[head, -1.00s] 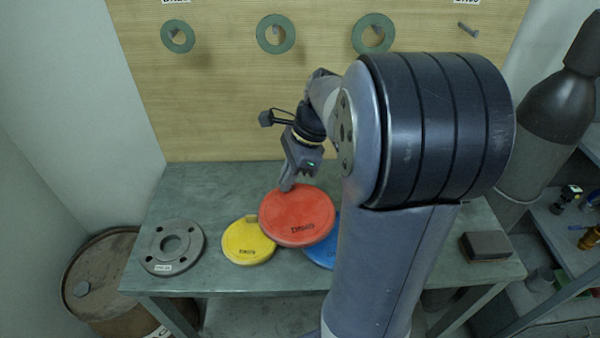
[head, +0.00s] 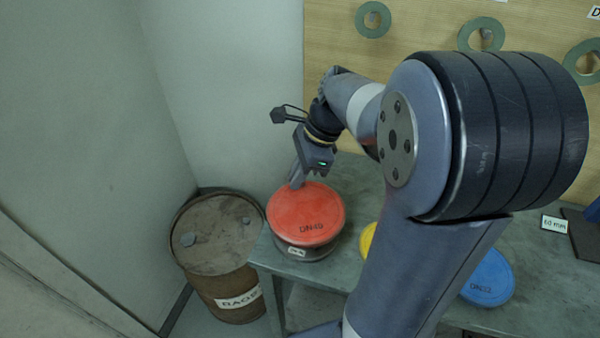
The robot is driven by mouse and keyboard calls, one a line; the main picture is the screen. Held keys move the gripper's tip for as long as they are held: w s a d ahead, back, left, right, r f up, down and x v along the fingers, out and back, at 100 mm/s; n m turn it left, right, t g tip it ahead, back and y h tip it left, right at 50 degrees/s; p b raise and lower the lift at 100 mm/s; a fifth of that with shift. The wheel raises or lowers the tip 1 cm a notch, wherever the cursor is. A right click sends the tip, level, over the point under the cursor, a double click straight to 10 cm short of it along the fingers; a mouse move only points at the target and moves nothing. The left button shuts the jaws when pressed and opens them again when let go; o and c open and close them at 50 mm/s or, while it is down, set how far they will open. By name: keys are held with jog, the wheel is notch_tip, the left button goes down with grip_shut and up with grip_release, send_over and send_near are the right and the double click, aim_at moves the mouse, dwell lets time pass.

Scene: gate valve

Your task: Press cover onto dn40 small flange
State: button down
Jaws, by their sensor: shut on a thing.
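The red round cover (head: 308,212), marked DN40, is held by my gripper (head: 297,184) at its back edge. The gripper is shut on it, though the fingertips are partly hidden. The cover is over the grey flange (head: 303,251) at the left end of the bench. It hides most of the flange; only the flange's front edge and a small white label show below it. I cannot tell whether the cover touches the flange.
A yellow cover (head: 368,242) lies on the bench (head: 350,190), mostly behind my arm. A blue cover (head: 489,278) lies to the right. A rusty barrel (head: 222,270) stands left of the bench. Green rings hang on the wooden board (head: 420,35) behind.

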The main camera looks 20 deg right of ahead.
aim_at(301, 186)
jog(key=shift+f+b, duration=2.05)
jog(key=shift+f, duration=0.65)
jog(key=shift+p, duration=0.4)
jog(key=shift+f+p, duration=0.4)
jog(key=shift+p, duration=0.05)
dwell(0.7)
jog(key=c, duration=1.5)
grip_release()
jog(key=v, duration=1.1)
jog(key=shift+p, duration=0.4)
jog(key=shift+a+f, duration=0.1)
jog(key=shift+f, duration=0.05)
